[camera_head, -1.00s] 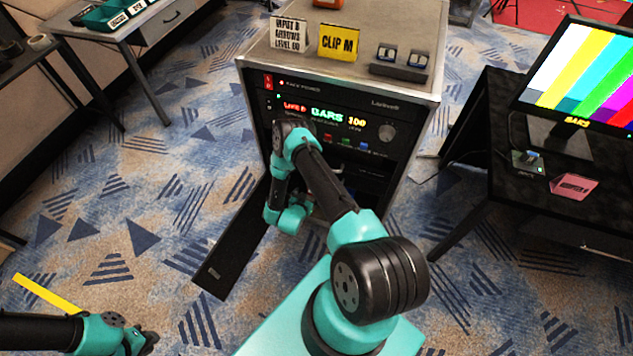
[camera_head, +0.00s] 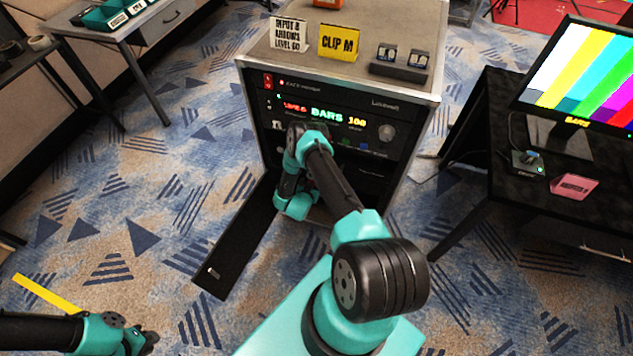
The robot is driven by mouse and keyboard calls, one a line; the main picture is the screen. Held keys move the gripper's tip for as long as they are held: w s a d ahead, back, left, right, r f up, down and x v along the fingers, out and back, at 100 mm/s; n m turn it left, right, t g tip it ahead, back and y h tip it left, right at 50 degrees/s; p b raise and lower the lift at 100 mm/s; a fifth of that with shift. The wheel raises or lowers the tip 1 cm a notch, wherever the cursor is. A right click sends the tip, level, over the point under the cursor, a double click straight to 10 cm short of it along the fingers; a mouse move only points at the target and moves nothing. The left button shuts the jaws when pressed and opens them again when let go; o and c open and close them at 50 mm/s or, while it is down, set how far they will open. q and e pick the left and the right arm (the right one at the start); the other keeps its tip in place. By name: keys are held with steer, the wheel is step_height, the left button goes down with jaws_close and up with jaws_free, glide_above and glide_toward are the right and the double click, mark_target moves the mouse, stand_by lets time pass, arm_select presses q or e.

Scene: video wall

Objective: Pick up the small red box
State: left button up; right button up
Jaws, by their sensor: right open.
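I cannot make out the small red box for certain. An orange-red object (camera_head: 327,3) is cut off by the top edge of the view, on top of the equipment rack (camera_head: 345,72). My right arm reaches to the rack's dark lower opening. My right gripper (camera_head: 308,203) is at that opening and is open, with its fingers mostly hidden by my wrist and the shadow. What lies inside the opening is hidden. My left gripper (camera_head: 148,342) is low at the left, above the carpet and away from the rack. Its jaws are too small and dark to read.
A black flap (camera_head: 235,245) lies angled down from the rack's front. A yellow sign (camera_head: 339,42), a white sign and a small black holder stand on the rack. A black desk (camera_head: 510,120) with a monitor and pink card (camera_head: 574,187) is at right. Carpet is open at left.

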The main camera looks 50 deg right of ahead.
steer(key=shift+x, duration=1.9)
steer(key=shift+r, duration=0.1)
steer(key=shift+c, duration=0.2)
steer(key=shift+w, duration=0.1)
steer(key=c, duration=1.2)
steer(key=shift+r, duration=0.2)
steer(key=shift+r, duration=0.25)
steer(key=s+a, duration=0.2)
steer(key=a, duration=0.3)
steer(key=s+a, duration=0.2)
steer(key=a, duration=0.4)
steer(key=s+a, duration=0.3)
steer(key=a, duration=0.2)
steer(key=shift+s+a+r, duration=0.1)
steer(key=shift+a+r, duration=0.2)
